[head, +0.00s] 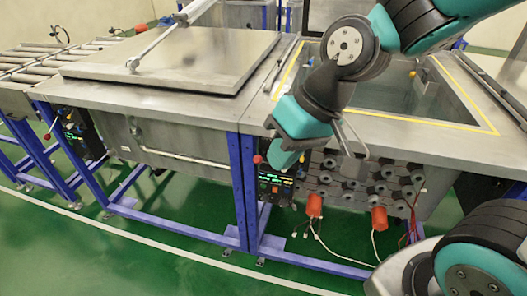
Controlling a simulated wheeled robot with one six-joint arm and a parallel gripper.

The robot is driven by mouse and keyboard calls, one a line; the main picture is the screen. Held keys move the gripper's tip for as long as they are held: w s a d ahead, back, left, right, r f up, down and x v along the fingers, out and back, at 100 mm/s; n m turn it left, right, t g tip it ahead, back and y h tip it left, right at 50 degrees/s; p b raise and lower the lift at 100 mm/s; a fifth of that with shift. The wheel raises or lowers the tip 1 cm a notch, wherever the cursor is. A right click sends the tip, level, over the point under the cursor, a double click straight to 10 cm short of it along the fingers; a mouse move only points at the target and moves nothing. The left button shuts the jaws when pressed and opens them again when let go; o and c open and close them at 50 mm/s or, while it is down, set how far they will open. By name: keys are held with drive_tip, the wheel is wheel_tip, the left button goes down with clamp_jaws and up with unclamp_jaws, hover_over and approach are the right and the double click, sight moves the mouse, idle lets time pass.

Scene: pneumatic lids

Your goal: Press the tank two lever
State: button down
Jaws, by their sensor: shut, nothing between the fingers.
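A control panel (275,186) with a lit green display is on the front of the right-hand open tank (395,88). A lever with a red ball knob (258,159) shows at this panel's upper left. My gripper (277,161) hangs in front of the tank's front edge, close to the right of the red knob. It is shut with nothing in it. Its tips partly overlap the panel's top in the picture, and I cannot tell whether they touch the lever. No tank numbers are readable.
The left tank's flat lid (175,58) is down; its panel (78,132) also has a red knob (47,136). Blue legs (240,190) and orange cylinders (314,205) with loose cables are below. Green floor (150,240) in front is clear.

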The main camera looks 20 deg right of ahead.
sight(260, 158)
drive_tip(key=w+d+f+m+t+p, duration=0.1)
drive_tip(key=w+d+f+m+t, duration=0.1)
drive_tip(key=w+d+f+m, duration=0.2)
drive_tip(key=w+d+f+m+t+h+p, duration=0.1)
drive_tip(key=w+d+f+m, duration=0.3)
drive_tip(key=w, duration=0.6)
drive_tip(key=shift+w+d+f+m+t, duration=0.15)
drive_tip(key=shift+w+d+m+t, duration=0.2)
drive_tip(key=shift+d+m+t, duration=0.35)
drive_tip(key=p+x, duration=0.2)
drive_tip(key=x, duration=1.2)
